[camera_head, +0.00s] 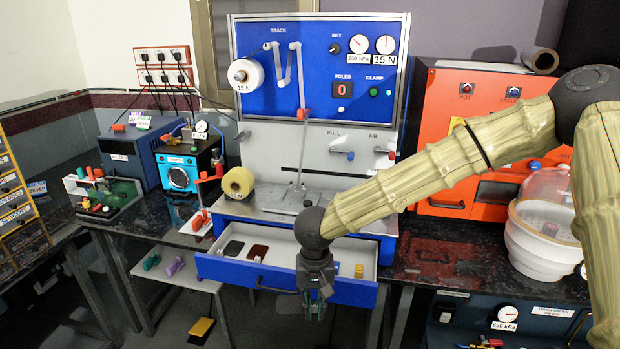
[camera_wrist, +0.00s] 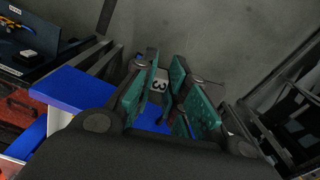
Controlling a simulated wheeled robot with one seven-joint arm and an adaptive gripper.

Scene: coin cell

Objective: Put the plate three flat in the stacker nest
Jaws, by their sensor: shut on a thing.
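My gripper (camera_wrist: 167,72) has teal finger pads and is shut on this plate. In the head view my gripper (camera_head: 316,294) points down at the front of the open blue drawer (camera_head: 228,271), and the plate is too small to make out there. I cannot surely tell the stacker nest apart. The blue-and-grey machine (camera_head: 370,107) has a grey deck with a thin upright rod (camera_head: 303,150), partly hidden by my arm.
The open drawer holds a dark plate (camera_head: 234,248), a brown plate (camera_head: 257,253) and small yellow blocks (camera_head: 359,271). A yellow roll (camera_head: 238,182) stands left of the deck. An orange cabinet (camera_head: 447,95) and a white domed pot (camera_head: 545,235) are at the right.

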